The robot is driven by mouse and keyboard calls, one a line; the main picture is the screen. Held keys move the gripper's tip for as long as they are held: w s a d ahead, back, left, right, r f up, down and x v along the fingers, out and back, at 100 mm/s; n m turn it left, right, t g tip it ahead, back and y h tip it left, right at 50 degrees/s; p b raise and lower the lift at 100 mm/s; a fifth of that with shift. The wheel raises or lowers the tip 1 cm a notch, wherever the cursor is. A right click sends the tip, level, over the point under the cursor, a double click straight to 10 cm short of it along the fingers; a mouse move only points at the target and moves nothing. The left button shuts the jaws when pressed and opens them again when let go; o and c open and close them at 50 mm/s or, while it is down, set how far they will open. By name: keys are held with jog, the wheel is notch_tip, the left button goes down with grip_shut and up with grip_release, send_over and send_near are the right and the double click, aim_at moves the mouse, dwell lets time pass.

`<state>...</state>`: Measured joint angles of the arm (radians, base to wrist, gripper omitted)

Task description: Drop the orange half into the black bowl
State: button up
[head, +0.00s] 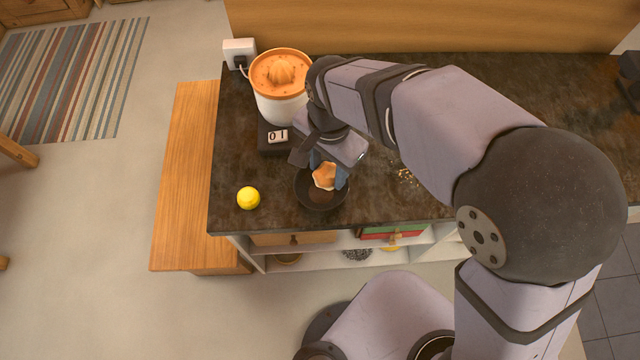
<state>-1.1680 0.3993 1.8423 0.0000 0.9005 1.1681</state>
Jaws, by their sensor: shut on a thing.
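The orange half (325,177) shows between the blue-grey fingertips of my gripper (328,175), which is shut on it. It is over the black bowl (318,201), overlapping the bowl's far part in the picture. I cannot tell how high above the bowl's bottom it is. The bowl stands on the dark countertop near its front edge. Part of the bowl's far rim is hidden by my gripper and the orange half.
A white and orange juicer (281,85) stands at the back left, by a dark block marked 01 (278,137). A yellow ball-like fruit (248,198) lies left of the bowl. Small crumbs (406,176) lie to the right. Open shelves (350,242) are below the counter's front edge.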

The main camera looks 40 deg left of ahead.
jog(key=shift+f+b, duration=0.4)
jog(key=shift+f, duration=0.35)
jog(key=o, duration=1.1)
jog(key=shift+o, duration=0.2)
jog(key=shift+r+b, duration=0.95)
jog(key=shift+r, duration=2.75)
